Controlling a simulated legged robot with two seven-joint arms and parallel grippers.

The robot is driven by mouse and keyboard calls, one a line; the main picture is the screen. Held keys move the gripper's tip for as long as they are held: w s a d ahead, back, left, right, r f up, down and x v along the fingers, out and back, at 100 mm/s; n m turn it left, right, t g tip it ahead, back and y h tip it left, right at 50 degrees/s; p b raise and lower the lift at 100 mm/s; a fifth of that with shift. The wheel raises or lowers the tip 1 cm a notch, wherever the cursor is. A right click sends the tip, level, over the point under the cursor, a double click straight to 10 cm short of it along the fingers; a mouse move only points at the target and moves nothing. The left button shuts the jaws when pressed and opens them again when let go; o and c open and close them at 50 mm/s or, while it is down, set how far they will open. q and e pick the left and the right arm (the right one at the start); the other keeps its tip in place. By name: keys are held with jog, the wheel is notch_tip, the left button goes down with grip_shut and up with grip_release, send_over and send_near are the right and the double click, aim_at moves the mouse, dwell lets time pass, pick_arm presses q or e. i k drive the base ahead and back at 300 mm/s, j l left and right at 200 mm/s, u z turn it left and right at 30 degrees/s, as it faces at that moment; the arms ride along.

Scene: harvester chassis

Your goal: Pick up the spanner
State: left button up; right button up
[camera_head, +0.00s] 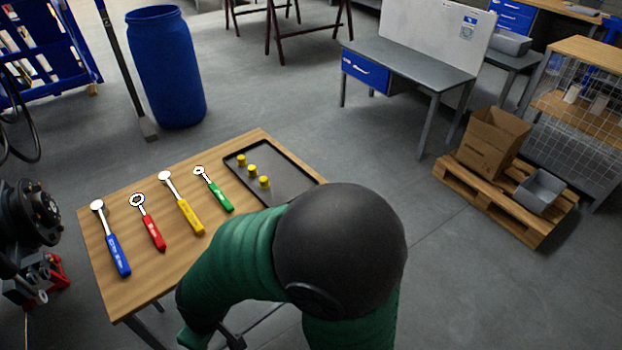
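Several hand tools lie apart on a wooden-topped table (150,270). A blue-handled tool (118,255) with a round silver head is at the left. To its right is a red-handled tool (154,235) with a dark-centred ring head, then a yellow-handled tool (190,217) with a round silver head. A green-handled tool (219,198) with an open-looking ring head lies nearest the tray. Which one is the spanner I cannot tell for sure. My green arm with a black joint covers the table's front right part. Neither gripper is in view.
A black tray (285,158) on the table's right side holds three yellow pieces (252,170). Dark machinery (38,212) stands left of the table. A blue barrel (166,65) is behind it. A pallet (535,225) with a cardboard box (493,142) and grey bin (538,190) is at right.

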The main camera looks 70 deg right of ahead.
aim_at(218, 193)
jog(key=z, duration=1.4)
jog(key=i, duration=0.05)
